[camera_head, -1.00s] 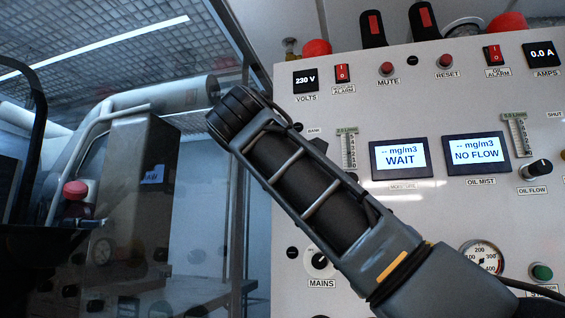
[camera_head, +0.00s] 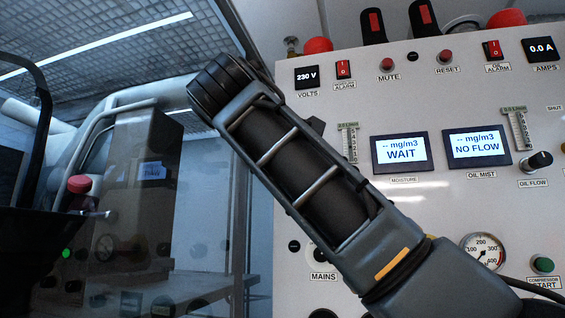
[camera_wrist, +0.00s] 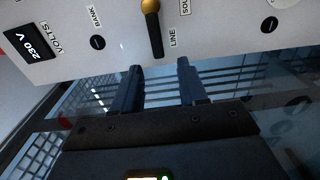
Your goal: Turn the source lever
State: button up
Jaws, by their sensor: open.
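The source lever (camera_wrist: 153,32) is at the top of the wrist view, a black handle with a gold-coloured round part at its upper end. The handle points down in the picture. A "LINE" label and a partly cut-off "SOU" label lie to its right, and a "BANK" label to its left. My gripper (camera_wrist: 160,68) is open, its two dark fingers apart with nothing between them. The lever's lower end shows just above the gap between the fingertips, apart from them. In the head view my arm covers the lever and the gripper.
The light grey panel (camera_head: 450,210) carries two screens, the moisture display (camera_head: 401,153) and the oil mist display (camera_head: 477,148), plus switches, knobs and a gauge (camera_head: 483,250). Red-topped parts stand along its upper edge. Left of the panel is a glazed frame with machinery behind.

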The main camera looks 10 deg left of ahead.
jog(key=shift+s+b, duration=0.3)
jog(key=shift+s, duration=1.25)
